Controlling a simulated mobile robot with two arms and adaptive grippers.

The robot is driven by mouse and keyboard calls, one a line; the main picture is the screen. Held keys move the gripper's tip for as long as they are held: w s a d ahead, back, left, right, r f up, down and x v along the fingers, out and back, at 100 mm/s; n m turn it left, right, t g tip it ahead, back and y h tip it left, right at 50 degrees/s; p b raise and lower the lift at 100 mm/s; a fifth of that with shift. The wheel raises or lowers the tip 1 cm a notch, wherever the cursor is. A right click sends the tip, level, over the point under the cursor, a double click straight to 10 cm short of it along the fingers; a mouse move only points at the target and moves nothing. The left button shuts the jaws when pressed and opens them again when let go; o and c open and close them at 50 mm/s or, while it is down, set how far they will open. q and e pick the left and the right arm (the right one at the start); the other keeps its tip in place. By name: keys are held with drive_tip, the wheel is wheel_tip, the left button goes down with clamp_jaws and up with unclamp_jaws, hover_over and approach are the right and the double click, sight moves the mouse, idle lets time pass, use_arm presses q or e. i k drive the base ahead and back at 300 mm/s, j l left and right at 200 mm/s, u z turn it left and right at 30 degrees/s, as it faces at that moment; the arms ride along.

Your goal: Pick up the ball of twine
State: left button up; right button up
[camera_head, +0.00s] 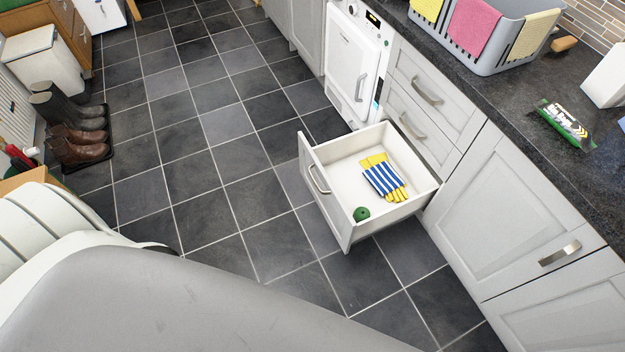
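A small green ball of twine (361,214) lies in an open white drawer (345,172), in its front corner close to the drawer front. Striped blue, white and yellow gloves (384,178) lie in the same drawer, behind the twine and apart from it. Neither of my grippers shows in the head view. A large grey and white part of my own body fills the lower left.
The drawer juts out from grey cabinets below a dark worktop (520,115). On the worktop are a grey basket (483,52) with cloths and a green packet (566,124). Boots (75,125) stand at the left. The dark tiled floor (220,130) between is clear.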

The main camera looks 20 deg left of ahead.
sight(362, 213)
drive_tip(key=k+u, duration=0.2)
drive_tip(key=i+j+z, duration=0.15)
drive_tip(key=z, duration=0.4)
drive_tip(key=i+j+z, duration=0.2)
drive_tip(key=j+z, duration=0.3)
drive_tip(key=j, duration=0.35)
drive_tip(key=j+z, duration=0.45)
drive_tip(key=j, duration=0.4)
